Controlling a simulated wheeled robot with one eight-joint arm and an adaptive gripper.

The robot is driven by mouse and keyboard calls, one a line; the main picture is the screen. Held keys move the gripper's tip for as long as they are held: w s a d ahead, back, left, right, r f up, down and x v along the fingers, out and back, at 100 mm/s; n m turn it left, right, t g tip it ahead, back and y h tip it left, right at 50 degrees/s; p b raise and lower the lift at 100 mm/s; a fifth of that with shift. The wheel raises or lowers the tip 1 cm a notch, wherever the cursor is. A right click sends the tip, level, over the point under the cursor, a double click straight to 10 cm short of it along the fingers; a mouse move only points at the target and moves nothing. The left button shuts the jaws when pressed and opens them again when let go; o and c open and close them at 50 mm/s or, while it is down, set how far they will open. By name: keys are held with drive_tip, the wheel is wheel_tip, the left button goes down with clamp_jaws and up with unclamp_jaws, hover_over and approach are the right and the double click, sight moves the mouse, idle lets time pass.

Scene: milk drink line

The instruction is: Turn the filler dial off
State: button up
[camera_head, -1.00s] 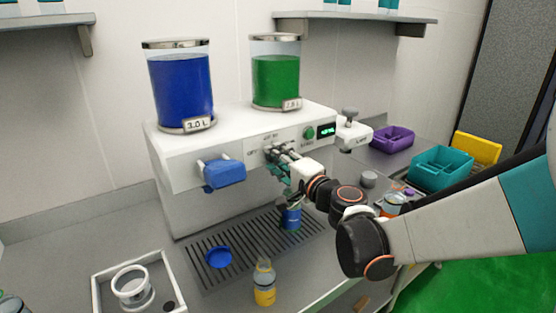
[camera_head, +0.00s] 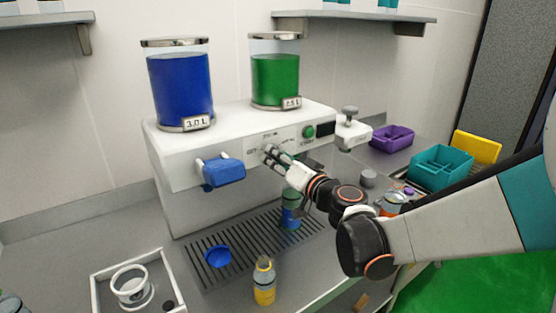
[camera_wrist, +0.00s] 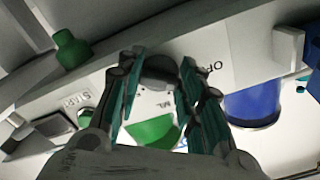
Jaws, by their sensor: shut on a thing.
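The filler dial (camera_wrist: 161,68) is a dark grey round knob on the white front of the filler machine (camera_head: 180,178). In the wrist view it sits between my fingers, with printing beside it. My gripper (camera_head: 268,152) is shut on the dial, one finger on each side (camera_wrist: 158,75). In the head view my fingers hide most of the dial. I cannot read its setting. A bottle (camera_head: 290,214) with a blue label and green upper part stands upright on the drip grate below my gripper.
A blue lever (camera_head: 223,171) juts out left of the dial. A green button (camera_head: 309,131) and dark display (camera_head: 326,129) sit to its right. Blue (camera_head: 182,90) and green (camera_head: 275,80) tanks stand on top. A yellow bottle (camera_head: 264,282) stands in front.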

drive_tip(key=shift+n, duration=0.5)
drive_tip(key=o, duration=1.1)
drive_tip(key=shift+w, duration=0.1)
drive_tip(key=shift+c, duration=0.2)
drive_tip(key=v, duration=1.2)
